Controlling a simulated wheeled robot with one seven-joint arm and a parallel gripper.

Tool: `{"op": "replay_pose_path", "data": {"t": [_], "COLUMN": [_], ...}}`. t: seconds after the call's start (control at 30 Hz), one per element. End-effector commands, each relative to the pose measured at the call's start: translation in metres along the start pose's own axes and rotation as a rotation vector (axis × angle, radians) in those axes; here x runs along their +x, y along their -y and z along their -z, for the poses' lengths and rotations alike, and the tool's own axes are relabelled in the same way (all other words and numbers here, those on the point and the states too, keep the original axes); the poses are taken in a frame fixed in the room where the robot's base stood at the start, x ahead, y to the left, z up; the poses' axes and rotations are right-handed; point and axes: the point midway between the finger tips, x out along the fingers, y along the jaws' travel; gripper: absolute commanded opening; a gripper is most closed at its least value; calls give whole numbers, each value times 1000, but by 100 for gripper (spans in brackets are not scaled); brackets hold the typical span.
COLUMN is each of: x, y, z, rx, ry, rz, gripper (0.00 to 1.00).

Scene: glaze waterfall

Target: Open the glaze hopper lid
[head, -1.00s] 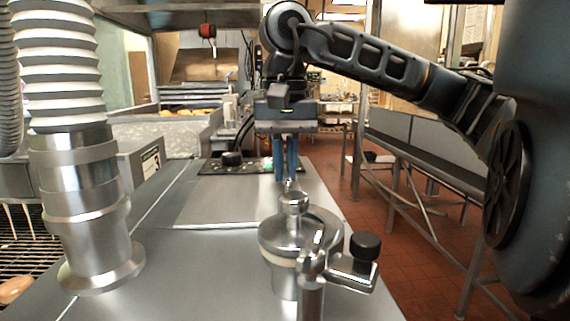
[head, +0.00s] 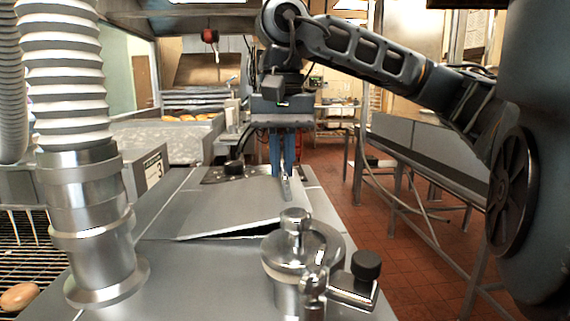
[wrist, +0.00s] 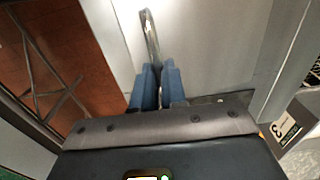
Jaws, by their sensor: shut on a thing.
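The hopper lid (head: 225,212) is a flat grey steel panel in the steel machine top. In the head view its near edge stands a little above the top, with a dark narrow gap under it. A slim metal handle (head: 286,188) stands on the lid towards the right; it also shows in the wrist view (wrist: 149,32). My gripper (head: 282,173) has blue fingers and is shut on the handle from the far side. In the wrist view the fingertips (wrist: 158,72) are close together at the handle's end. The inside of the hopper is hidden.
A steel capped fitting (head: 303,250) with a black knob (head: 366,264) stands close in front of the lid. A ribbed white hose on a steel pipe (head: 90,225) rises at left. A control panel (head: 228,173) lies behind the lid. Red tiled floor is at right.

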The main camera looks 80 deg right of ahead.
Motion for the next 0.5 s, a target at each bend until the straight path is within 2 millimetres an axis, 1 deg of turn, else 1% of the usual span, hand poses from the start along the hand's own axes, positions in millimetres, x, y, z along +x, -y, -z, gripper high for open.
{"op": "replay_pose_path", "data": {"t": [0.17,0.5], "x": [-6,-24], "y": [4,15], "z": [0,0], "rx": [-1,-2], "ry": [0,0], "rz": [2,4], "gripper": [0,0]}}
